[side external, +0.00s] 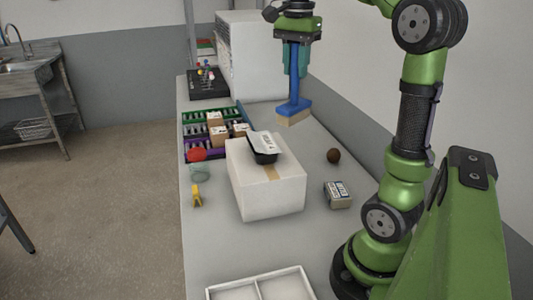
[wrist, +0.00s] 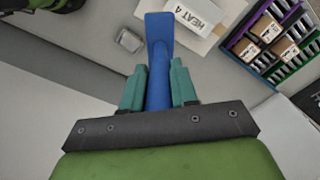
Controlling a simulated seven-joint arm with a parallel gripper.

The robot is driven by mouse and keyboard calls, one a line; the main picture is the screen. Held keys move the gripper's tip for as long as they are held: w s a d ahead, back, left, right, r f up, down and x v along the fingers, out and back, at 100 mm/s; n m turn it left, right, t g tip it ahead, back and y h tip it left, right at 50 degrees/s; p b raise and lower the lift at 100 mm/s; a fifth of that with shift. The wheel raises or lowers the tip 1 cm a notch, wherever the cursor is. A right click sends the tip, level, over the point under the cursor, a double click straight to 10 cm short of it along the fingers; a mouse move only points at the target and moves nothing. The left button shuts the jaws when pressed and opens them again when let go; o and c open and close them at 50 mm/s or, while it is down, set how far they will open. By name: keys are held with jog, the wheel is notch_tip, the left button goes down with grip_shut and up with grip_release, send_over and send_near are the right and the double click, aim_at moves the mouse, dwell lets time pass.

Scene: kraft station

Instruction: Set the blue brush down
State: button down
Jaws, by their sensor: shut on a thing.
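The blue brush (side external: 293,104) hangs upright in the air below my gripper (side external: 296,62), with its blue block and tan bristles pointing down over the worktop (side external: 235,258). My gripper is shut on its handle. In the wrist view the teal fingers of my gripper (wrist: 159,88) close on both sides of the blue brush (wrist: 158,40), whose flat end reaches away to the top. The brush is behind the large white box and apart from it. The bristles do not show in the wrist view.
A white box (side external: 262,195) with a black labelled tray (side external: 265,148) on top stands mid-table. A brown ball (side external: 333,156) and small printed box (side external: 337,194) lie right. Purple and green racks (side external: 205,121) stand left. A white divided tray (side external: 260,287) sits in front. The worktop below the brush looks clear.

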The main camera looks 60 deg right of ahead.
jog(key=s+d+f+m, duration=0.25)
jog(key=d+m, duration=0.35)
jog(key=d, duration=0.9)
notch_tip(320, 180, down, 17)
jog(key=w+d+f, duration=0.5)
jog(key=w+d, duration=0.6)
jog(key=d, duration=0.1)
jog(key=shift+f, duration=0.4)
jog(key=c, duration=0.9)
grip_release()
jog(key=shift+o, duration=0.2)
